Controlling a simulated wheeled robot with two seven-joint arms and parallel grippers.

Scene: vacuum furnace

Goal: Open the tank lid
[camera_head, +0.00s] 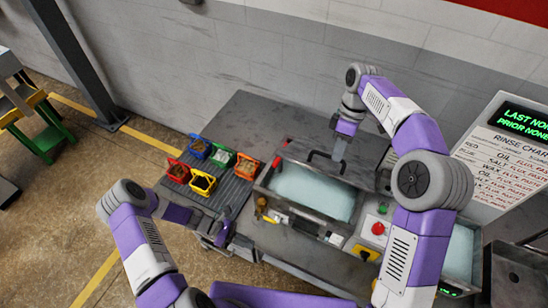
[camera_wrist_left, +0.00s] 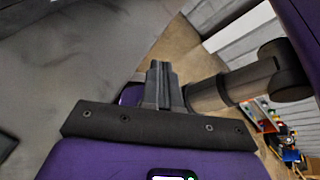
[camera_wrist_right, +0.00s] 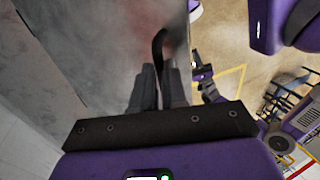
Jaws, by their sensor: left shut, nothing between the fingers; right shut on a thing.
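The tank (camera_head: 262,186) stands in the bench, with pale blue liquid showing inside. Its grey lid (camera_head: 362,168) is raised at the tank's back side, so the opening is uncovered. The dark lid handle (camera_head: 314,154) is in the grip of my right gripper (camera_head: 338,152). In the right wrist view, the right fingers (camera_wrist_right: 158,90) close on the dark curved handle (camera_wrist_right: 158,45). My left gripper (camera_head: 223,236) is shut and empty, low in front of the bench's left part. Its fingers (camera_wrist_left: 160,85) are together in the left wrist view.
Several small colored baskets (camera_head: 198,148) stand on the ribbed area left of the tank. A red button box (camera_head: 377,228) is at the tank's front right. A second liquid-filled tank (camera_head: 459,252) lies further right. A sign board (camera_head: 515,150) stands at the right.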

